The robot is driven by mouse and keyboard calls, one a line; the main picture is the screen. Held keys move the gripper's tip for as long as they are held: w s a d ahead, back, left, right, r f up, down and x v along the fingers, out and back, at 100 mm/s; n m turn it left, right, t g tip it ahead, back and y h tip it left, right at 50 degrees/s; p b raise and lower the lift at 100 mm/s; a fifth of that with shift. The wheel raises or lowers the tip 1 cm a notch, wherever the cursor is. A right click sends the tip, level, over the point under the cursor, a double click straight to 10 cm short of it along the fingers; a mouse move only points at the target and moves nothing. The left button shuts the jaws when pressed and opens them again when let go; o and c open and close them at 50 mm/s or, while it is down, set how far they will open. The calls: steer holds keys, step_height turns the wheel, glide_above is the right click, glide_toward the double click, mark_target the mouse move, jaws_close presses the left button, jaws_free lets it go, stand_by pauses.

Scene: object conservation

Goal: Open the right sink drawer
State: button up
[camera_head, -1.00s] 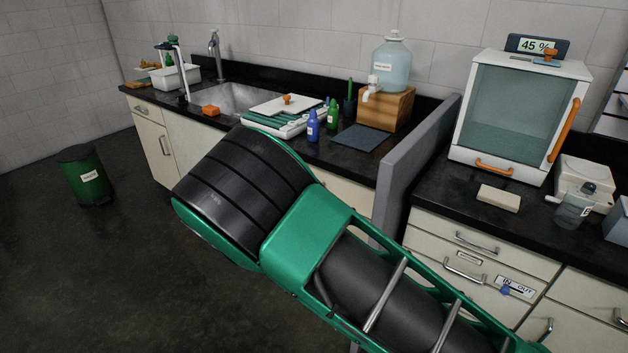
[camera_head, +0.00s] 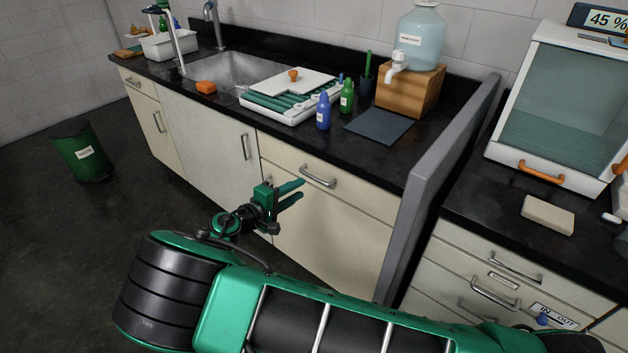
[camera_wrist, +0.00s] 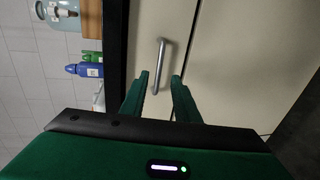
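The right sink drawer (camera_head: 352,203) is a cream front under the black counter, right of the sink. It is shut. Its metal bar handle (camera_head: 318,178) shows in the head view and in the wrist view (camera_wrist: 160,58). My green gripper (camera_head: 300,193) is in front of the cabinet, to the left of and slightly below the handle in the head view. Its two fingers are apart and empty. In the wrist view my gripper (camera_wrist: 158,78) points at the drawer, with the handle's lower end between the fingertip lines. I cannot tell whether the fingers touch the handle.
A grey partition (camera_head: 435,165) stands right of the drawer. On the counter are a blue bottle (camera_head: 323,112), a green bottle (camera_head: 347,97), a white tray (camera_head: 275,115) and a dark mat (camera_head: 380,126). A green bin (camera_head: 82,155) stands on the floor at left.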

steer(key=x, duration=0.8)
steer(key=shift+d, duration=0.15)
